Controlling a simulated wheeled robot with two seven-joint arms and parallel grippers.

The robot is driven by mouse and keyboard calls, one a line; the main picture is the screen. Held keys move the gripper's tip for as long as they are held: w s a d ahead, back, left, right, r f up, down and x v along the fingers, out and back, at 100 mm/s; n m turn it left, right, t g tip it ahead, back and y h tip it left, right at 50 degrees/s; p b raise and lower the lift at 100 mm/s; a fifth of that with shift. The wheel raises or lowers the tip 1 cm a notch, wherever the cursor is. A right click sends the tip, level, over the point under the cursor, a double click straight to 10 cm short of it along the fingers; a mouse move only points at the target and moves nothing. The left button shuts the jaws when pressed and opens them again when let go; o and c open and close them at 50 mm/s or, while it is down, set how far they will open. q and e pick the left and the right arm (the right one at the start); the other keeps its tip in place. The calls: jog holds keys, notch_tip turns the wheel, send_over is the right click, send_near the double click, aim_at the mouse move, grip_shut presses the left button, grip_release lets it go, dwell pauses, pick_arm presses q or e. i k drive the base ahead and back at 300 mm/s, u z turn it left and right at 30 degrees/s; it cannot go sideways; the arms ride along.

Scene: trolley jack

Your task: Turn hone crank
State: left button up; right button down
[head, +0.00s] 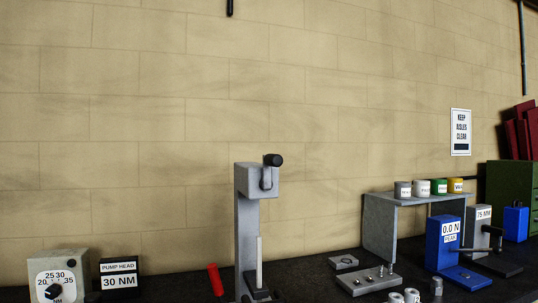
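A tall grey stand (249,225) rises from the dark bench in the middle of the head view. A grey head (256,183) sits on its top, with a short grey crank arm (266,178) on the front and a black knob (273,160) at the upper end. A pale upright rod (259,262) stands below the head. A second crank-like black handle (492,231) is on the grey block marked 75 MM (478,222) at the right. No label says which one is the hone. Neither gripper is in view.
A dial box (70,262) and a 30 NM sign (119,281) are at left. A red cylinder (215,280) stands left of the stand. At right are a grey shelf (380,225) with several small pots, a blue gauge (447,240) and a green cabinet (508,190).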

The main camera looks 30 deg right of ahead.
aim_at(269, 160)
jog(key=z, duration=0.95)
